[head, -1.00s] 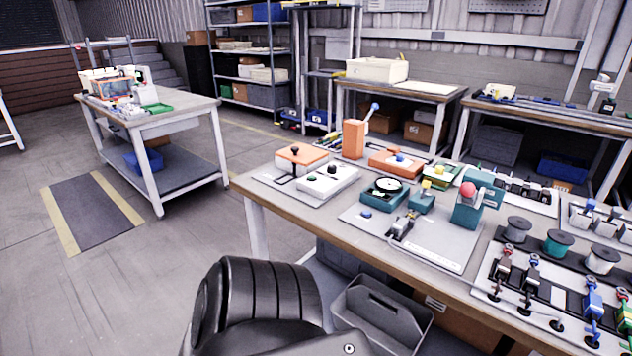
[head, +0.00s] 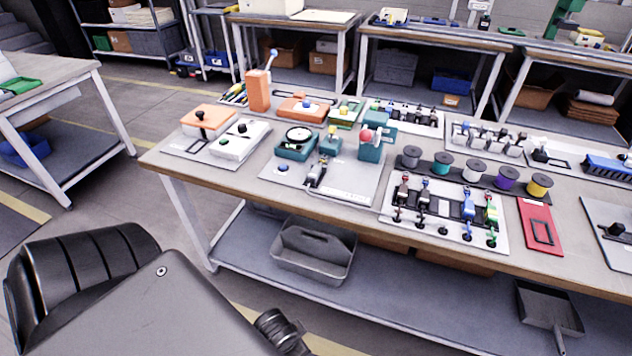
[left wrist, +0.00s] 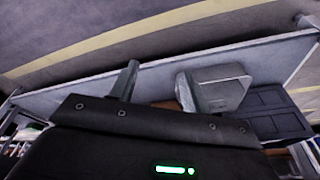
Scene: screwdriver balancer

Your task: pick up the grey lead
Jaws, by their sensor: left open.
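A white board (head: 449,238) near the bench's front edge holds several leads with coloured plugs. I cannot tell which of these is the grey lead. My left gripper (left wrist: 156,72) is open and empty in the left wrist view, with no lead between its fingers. My right gripper is not in view.
The wooden bench (head: 365,214) is crowded with spools, teal devices and a red plate (head: 541,228). A grey tote (head: 312,255) and a dustpan (head: 549,306) are on the shelf below. Open floor lies left of the bench.

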